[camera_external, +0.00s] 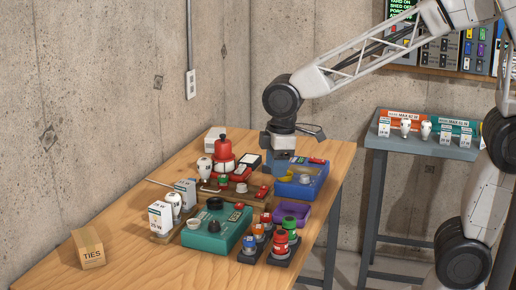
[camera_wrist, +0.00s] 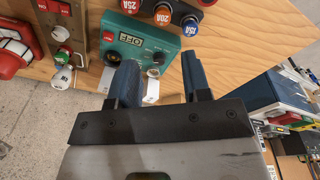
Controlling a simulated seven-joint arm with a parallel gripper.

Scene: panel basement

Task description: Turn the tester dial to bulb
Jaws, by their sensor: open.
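The tester appears to be the teal box (camera_external: 203,240) at the front of the wooden table. It has a small display, dark round parts and a pale round part on top. In the wrist view the tester (camera_wrist: 168,48) shows beyond my fingers, and its display (camera_wrist: 130,38) reads OFF. A dark round part (camera_wrist: 113,57), possibly the dial, is partly hidden near the left finger. My gripper (camera_wrist: 158,62) is open and nothing shows held in it. In the external view my gripper (camera_external: 281,163) hangs by the blue box, back and right of the tester.
A blue box (camera_external: 300,184) stands under my gripper. Several coloured caps on dark bases (camera_external: 284,251) and a purple tray (camera_external: 291,215) stand right of the tester. Bulb boxes (camera_external: 161,219) stand left of it. The table's front left is clear except for a TIES box (camera_external: 90,250).

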